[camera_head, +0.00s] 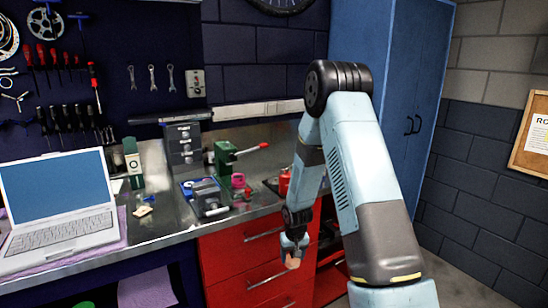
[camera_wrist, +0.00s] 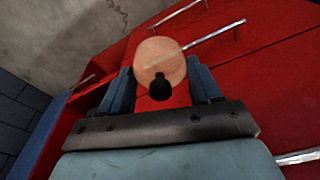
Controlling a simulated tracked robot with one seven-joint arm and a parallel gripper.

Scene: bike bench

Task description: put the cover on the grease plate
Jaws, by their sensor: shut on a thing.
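My gripper (camera_head: 293,250) hangs low in front of the red drawers, below the bench top. In the wrist view my gripper (camera_wrist: 160,78) is shut on a round tan cover (camera_wrist: 160,55) with a black knob, the knob towards the palm. The cover also shows in the head view as a small tan patch (camera_head: 292,263) at the fingertips. I cannot pick out the grease plate for sure among the small things on the bench.
Red drawers (camera_head: 245,255) are close to my gripper. A blue cabinet (camera_head: 395,60) stands behind my arm.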

